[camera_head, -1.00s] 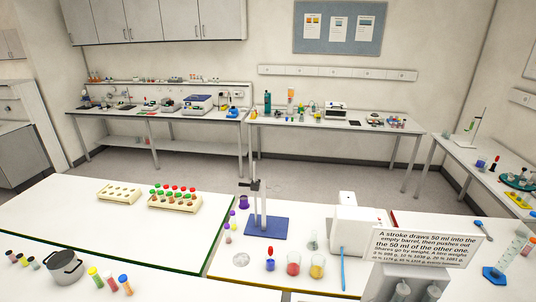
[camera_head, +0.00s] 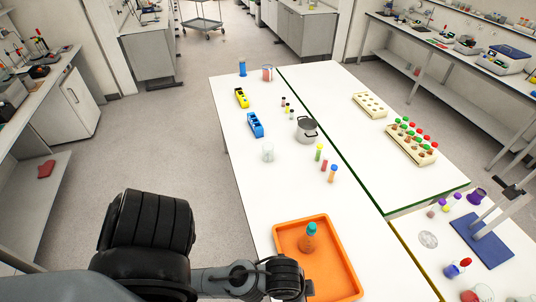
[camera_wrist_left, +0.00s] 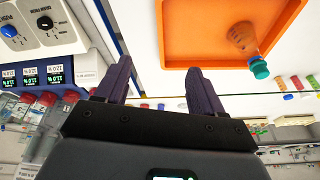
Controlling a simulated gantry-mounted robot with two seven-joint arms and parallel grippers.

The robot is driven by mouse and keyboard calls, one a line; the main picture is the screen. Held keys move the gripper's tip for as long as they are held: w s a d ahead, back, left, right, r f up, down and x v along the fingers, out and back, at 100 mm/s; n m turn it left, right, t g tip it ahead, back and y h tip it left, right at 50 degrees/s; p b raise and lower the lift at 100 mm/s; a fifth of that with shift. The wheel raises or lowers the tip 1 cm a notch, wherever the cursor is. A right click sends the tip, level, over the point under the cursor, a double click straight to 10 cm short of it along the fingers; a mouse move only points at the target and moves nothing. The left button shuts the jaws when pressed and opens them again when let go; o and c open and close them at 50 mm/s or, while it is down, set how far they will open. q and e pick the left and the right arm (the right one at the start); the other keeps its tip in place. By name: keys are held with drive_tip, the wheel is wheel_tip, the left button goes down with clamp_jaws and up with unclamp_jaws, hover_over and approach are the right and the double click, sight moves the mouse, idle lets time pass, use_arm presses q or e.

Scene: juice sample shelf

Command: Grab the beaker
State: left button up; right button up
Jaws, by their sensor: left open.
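A clear, empty-looking glass beaker (camera_head: 268,152) stands upright on the white table in the head view, left of the steel pot. Another clear vessel with reddish contents (camera_head: 267,73) stands at the table's far end; I cannot tell if it is a beaker. In the left wrist view my left gripper (camera_wrist_left: 156,88) is open, with two purple fingers apart and nothing between them. My left arm enters the head view from the lower left, its wrist by the orange tray, well nearer than the beaker. I cannot make out the beaker in the left wrist view.
An orange tray (camera_head: 283,243) holds a teal-capped bottle (camera_head: 309,238); the bottle also shows in the left wrist view (camera_wrist_left: 242,38). A pot (camera_head: 307,129), small colored vials (camera_head: 326,165), a blue rack (camera_head: 256,125) and a yellow rack (camera_head: 241,97) surround the beaker. Table between tray and beaker is clear.

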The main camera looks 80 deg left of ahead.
idle(0.4)
use_arm(q)
drive_tip(key=o, duration=0.6)
